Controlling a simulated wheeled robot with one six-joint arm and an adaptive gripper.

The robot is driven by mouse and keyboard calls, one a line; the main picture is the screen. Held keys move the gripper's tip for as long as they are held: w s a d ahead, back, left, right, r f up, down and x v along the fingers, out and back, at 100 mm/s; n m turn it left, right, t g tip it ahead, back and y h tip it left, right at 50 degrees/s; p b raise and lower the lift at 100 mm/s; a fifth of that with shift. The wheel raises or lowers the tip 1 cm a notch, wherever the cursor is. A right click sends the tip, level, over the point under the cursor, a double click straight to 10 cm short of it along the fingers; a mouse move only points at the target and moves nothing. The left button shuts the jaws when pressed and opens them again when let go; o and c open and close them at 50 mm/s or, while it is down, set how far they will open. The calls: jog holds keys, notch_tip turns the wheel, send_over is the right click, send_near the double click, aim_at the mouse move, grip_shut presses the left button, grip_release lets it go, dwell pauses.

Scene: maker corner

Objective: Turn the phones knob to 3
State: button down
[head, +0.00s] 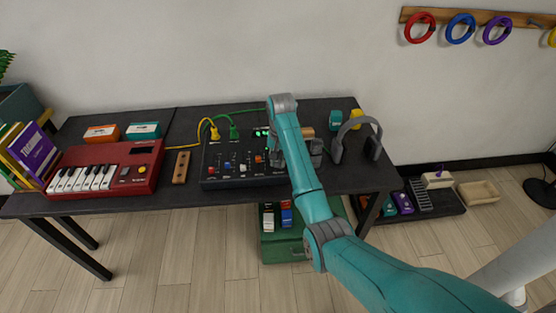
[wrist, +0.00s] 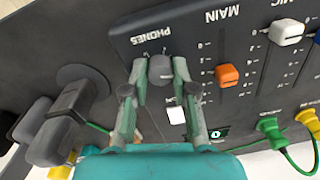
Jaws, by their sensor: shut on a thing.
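The phones knob (wrist: 161,68) is a grey round knob under the PHONES label on the dark mixer (head: 222,180). In the wrist view my gripper (wrist: 160,78) has its two fingers on either side of the knob, shut on it. The scale marks around the knob are mostly hidden, so I cannot tell its setting. In the head view my arm covers the knob and the right part of the mixer.
Grey headphones (head: 358,138) stand right of the mixer. Yellow (wrist: 308,119) and green plugs (wrist: 270,126) sit in the mixer. A red keyboard (head: 104,172) is at the left.

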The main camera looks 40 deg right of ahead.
jog(key=shift+m, duration=1.5)
jog(key=c, duration=0.9)
grip_release()
